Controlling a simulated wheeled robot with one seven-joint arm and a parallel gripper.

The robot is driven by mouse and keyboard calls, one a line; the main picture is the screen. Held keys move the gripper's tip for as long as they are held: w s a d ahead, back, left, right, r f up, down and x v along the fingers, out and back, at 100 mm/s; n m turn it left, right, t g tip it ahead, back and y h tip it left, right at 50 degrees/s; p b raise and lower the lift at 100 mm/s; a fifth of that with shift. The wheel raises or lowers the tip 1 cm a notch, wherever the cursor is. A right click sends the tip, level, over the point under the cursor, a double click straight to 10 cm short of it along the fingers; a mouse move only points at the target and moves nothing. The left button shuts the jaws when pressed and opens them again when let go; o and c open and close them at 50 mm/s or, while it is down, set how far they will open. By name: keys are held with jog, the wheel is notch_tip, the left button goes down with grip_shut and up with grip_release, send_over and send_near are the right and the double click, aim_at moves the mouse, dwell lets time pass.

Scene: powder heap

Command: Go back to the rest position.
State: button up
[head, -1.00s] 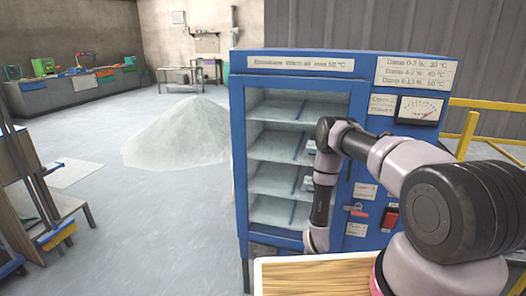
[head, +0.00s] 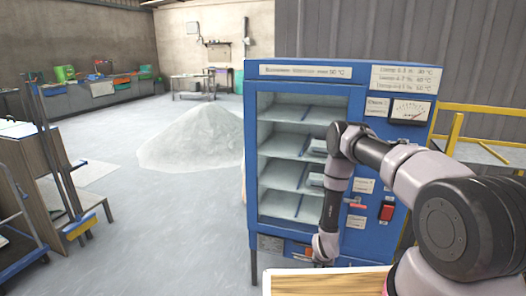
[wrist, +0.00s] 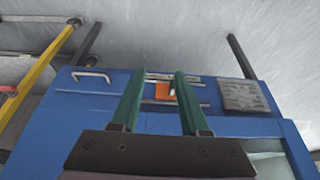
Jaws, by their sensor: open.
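My gripper (wrist: 152,100) shows in the wrist view with its two green fingers apart and nothing between them. It points down along the front of the blue cabinet (wrist: 60,125), over the cabinet's lower part with a metal handle, an orange patch and a grey label plate. Whether the fingers touch the cabinet cannot be told. In the head view, my arm is folded in front of the right half of the blue cabinet (head: 300,240), and my gripper's fingers are not visible there.
A wooden board (head: 320,284) lies at the bottom. A pale powder heap (head: 195,138) is behind left. The floor between is clear.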

jog(key=w+r+y, duration=0.1)
jog(key=w+r, duration=0.3)
jog(key=r, duration=0.7)
jog(key=w+a+r+t, duration=0.1)
jog(key=w+r, duration=0.3)
jog(key=r, duration=0.7)
jog(key=w+r+y, duration=0.1)
jog(key=w+r, duration=0.3)
jog(key=r, duration=0.8)
notch_tip(320, 180, up, 14)
jog(key=s, duration=0.2)
jog(key=s+r+t, duration=0.1)
jog(key=s+r, duration=0.6)
jog(key=r, duration=0.4)
jog(key=s+r, duration=0.6)
jog(key=r, duration=0.4)
jog(key=s+r, duration=0.4)
jog(key=s, duration=0.6)
jog(key=s+d+r+y, duration=0.1)
jog(key=s+r, duration=0.3)
jog(key=s, duration=0.7)
jog(key=shift+s+d+m+t, duration=0.15)
jog(key=shift+s+m+t, duration=0.15)
jog(key=shift+t, duration=0.1)
